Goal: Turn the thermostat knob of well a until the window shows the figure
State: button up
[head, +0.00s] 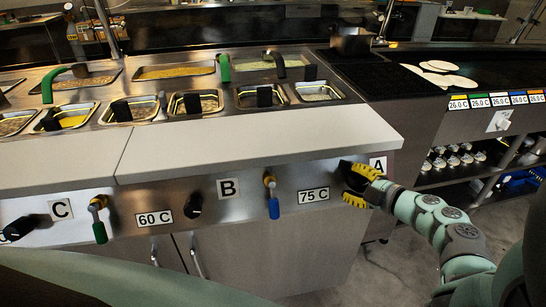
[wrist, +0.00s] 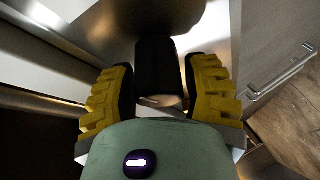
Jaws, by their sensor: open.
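The thermostat knob of well A is the black cylinder (wrist: 157,68) in the wrist view, standing out from the steel panel. My gripper (wrist: 161,75) is open, with one yellow ridged finger on each side of the knob; whether either touches it I cannot tell. In the head view my gripper (head: 357,186) is at the right end of the front panel, mostly hiding the knob. The window (head: 314,195) left of it reads 75 C. The A label (head: 378,166) is just above and right of my gripper.
Left along the panel are a blue-handled tap (head: 273,208), the B label (head: 228,188), another black knob (head: 194,205) and a 60 C window (head: 155,218). A pale counter ledge (head: 260,145) overhangs the panel. A door handle (wrist: 282,73) shows right in the wrist view.

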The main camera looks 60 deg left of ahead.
jog(key=shift+s+d+r+p, duration=0.3)
jog(key=shift+d+r+p, duration=0.15)
jog(key=shift+d, duration=0.3)
jog(key=shift+s+d+r+p, duration=0.3)
jog(key=shift+d+p, duration=0.25)
jog(key=shift+d, duration=0.2)
jog(key=shift+s+d+r+p, duration=0.3)
jog(key=shift+d+r+p, duration=0.15)
jog(key=shift+d, duration=0.3)
jog(key=o, duration=0.4)
jog(key=shift+p+v, duration=0.65)
jog(key=shift+v, duration=2.35)
jog(key=shift+o, duration=0.3)
